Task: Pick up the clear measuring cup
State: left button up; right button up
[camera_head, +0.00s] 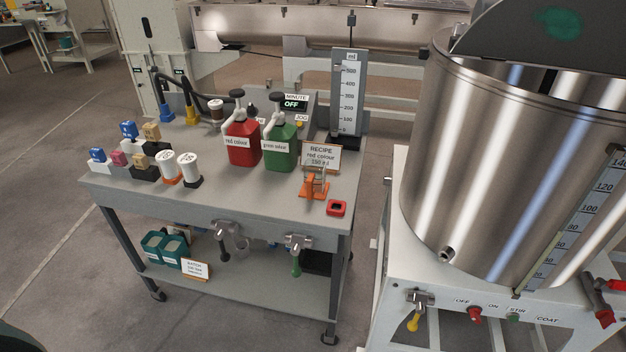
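I cannot make out a clear measuring cup with certainty. A tall grey panel with a white ml scale (346,95) stands at the back right of the grey cart; any clear vessel in front of it is too faint to tell. A small greyish, partly see-through shape (239,241) shows below the cart's front edge, beside a metal tap (225,228); I cannot tell what it is. Neither of my grippers is in view.
On the cart (235,200) stand a red jug (242,145), a green jug (281,148), a recipe card (320,156), an orange stand (313,187), two white canisters and several small blocks. A large steel tank (490,150) stands right. The cart's front middle is clear.

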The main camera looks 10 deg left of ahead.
aim_at(315, 186)
jog(key=j+z, duration=0.2)
jog(key=z, duration=0.25)
jog(key=i+j+z, duration=0.1)
jog(key=j+z, duration=0.15)
jog(key=z, duration=0.25)
jog(key=j+z, duration=0.25)
jog(key=j, duration=0.3)
jog(key=k+j+z, duration=0.2)
jog(key=j, duration=0.3)
